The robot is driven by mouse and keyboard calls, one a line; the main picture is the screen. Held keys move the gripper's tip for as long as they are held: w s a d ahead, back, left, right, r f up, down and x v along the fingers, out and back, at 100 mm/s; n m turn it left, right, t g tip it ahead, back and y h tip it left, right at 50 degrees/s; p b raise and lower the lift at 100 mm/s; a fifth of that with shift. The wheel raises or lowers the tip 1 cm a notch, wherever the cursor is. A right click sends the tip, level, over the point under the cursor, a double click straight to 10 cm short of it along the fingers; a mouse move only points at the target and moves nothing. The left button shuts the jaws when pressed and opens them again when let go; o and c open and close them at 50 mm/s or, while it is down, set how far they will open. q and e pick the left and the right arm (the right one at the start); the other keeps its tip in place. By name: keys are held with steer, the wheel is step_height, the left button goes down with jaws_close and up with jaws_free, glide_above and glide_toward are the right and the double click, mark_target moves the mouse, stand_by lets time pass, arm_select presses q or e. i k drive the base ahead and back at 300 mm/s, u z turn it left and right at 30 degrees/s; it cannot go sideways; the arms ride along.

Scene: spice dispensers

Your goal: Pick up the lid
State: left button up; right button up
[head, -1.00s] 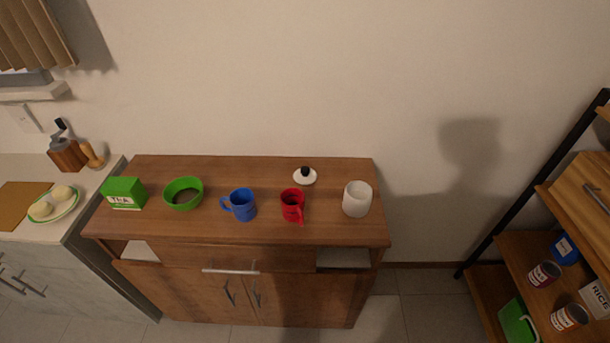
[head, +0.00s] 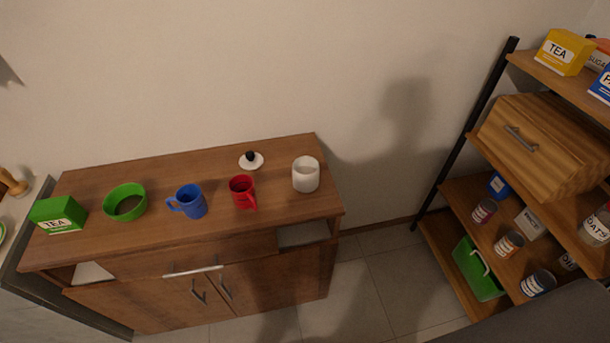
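The lid (head: 251,161) is white and round with a black knob. It lies on the top of the wooden cabinet (head: 150,168), towards the back edge. A white open jar (head: 306,175) stands to its right, near the cabinet's right end. A red mug (head: 243,191) stands in front of the lid. Neither of my grippers shows in the head view.
A blue mug (head: 188,202), a green bowl (head: 126,202) and a green tea box (head: 58,214) stand along the cabinet top to the left. A shelf rack with a wooden drawer box (head: 545,145), a green crate (head: 478,268) and several cans stands at right. Floor between is clear.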

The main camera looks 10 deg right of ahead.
mark_target(252, 160)
steer(key=z, duration=2.4)
steer(key=k, duration=1.35)
steer(key=u, duration=1.1)
